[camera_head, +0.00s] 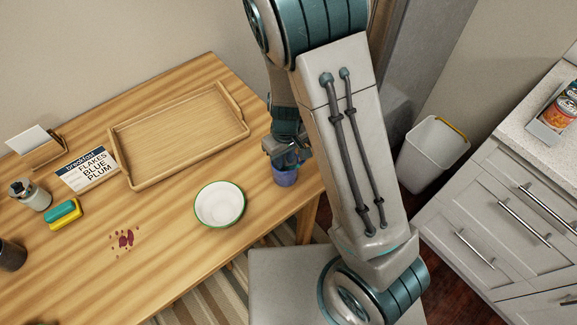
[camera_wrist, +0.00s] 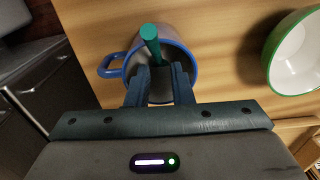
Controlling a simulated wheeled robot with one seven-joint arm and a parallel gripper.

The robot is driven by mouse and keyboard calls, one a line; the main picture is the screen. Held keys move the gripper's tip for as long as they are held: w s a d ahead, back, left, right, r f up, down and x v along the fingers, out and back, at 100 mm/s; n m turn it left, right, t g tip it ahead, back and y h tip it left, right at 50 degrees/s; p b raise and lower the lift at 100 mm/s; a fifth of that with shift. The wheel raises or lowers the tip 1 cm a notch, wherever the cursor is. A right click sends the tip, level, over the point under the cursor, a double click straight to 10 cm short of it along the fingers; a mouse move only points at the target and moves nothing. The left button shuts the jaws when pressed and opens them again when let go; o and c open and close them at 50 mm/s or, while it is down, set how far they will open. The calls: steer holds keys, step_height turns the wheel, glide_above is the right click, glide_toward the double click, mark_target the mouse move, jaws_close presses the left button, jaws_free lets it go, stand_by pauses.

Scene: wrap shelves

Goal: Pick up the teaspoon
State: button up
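A teal handle, which looks like the teaspoon's (camera_wrist: 151,42), sticks up out of a blue mug (camera_wrist: 111,72) in the wrist view. Its lower end is hidden inside the mug. The mug also shows in the head view (camera_head: 286,178), near the table's right edge. My gripper (camera_wrist: 161,68) is over the mug, with its fingertips at the mouth and a gap between them. The handle's lower part is at this gap, closer to the left finger. In the head view my gripper (camera_head: 287,158) is just above the mug and hides the spoon.
A white bowl with a green rim (camera_head: 220,204) stands left of the mug. A wooden tray (camera_head: 180,130) lies behind. A breakfast sign (camera_head: 87,170), a sponge (camera_head: 63,213) and a dark red stain (camera_head: 126,238) are farther left. A white bin (camera_head: 432,153) stands right of the table.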

step_height(320, 180, down, 4)
steer(key=shift+s+d+f, duration=0.1)
steer(key=shift+c, duration=0.2)
jaws_close()
steer(key=shift+r, duration=0.25)
